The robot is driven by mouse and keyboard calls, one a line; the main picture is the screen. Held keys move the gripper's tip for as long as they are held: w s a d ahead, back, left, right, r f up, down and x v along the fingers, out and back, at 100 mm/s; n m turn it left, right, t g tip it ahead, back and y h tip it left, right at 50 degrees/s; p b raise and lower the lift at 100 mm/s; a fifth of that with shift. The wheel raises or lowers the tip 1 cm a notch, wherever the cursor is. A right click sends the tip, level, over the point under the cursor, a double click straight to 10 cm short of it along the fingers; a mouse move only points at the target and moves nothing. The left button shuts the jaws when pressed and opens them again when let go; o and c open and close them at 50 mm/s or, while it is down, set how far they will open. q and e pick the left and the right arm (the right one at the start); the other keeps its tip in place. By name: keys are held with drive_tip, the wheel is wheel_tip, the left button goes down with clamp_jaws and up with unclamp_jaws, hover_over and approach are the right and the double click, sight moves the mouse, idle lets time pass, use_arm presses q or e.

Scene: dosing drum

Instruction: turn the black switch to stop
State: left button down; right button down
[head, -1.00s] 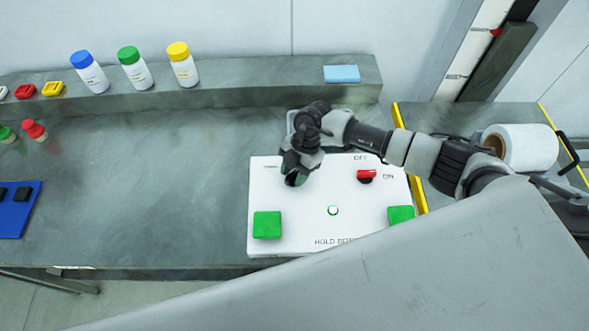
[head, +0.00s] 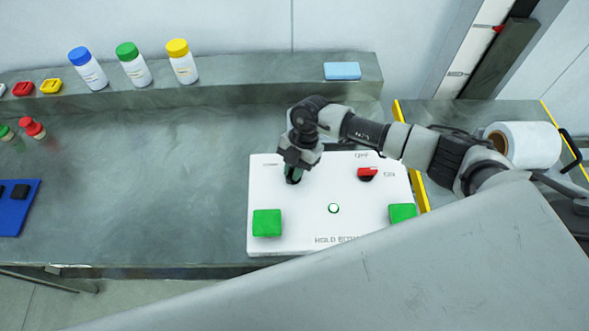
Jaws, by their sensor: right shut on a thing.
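The white control panel (head: 290,205) lies on the bench. The black switch (head: 293,176) is at the panel's upper left, mostly hidden under my right gripper. My right gripper (head: 294,170) points down over it and is shut on it. The label beside the switch is covered, so I cannot read which way it points. My left gripper does not show.
The panel also bears a red switch (head: 367,174) marked OFF and ON, a green button on the left (head: 267,223), another on the right (head: 402,213) and a small round lamp (head: 333,208). Bottles (head: 183,64) stand on the back ledge. The bench's middle is clear.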

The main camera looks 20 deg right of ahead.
drive_tip(key=n+g+h+b, duration=0.1)
drive_tip(key=n+b, duration=0.1)
drive_tip(key=n, duration=0.2)
drive_tip(key=shift+w+a+f+b, duration=0.1)
drive_tip(key=shift+w+b, duration=0.05)
drive_tip(key=shift+b, duration=0.2)
drive_tip(key=shift+n+h+b, duration=0.6)
drive_tip(key=shift+n+b, duration=0.4)
drive_tip(key=shift+n, duration=0.5)
drive_tip(key=c, duration=1.1)
unclamp_jaws()
drive_tip(key=b+v, duration=0.3)
drive_tip(key=v, duration=0.8)
drive_tip(key=shift+w+a, duration=0.1)
drive_tip(key=shift+w, duration=0.05)
drive_tip(key=shift+g, duration=0.3)
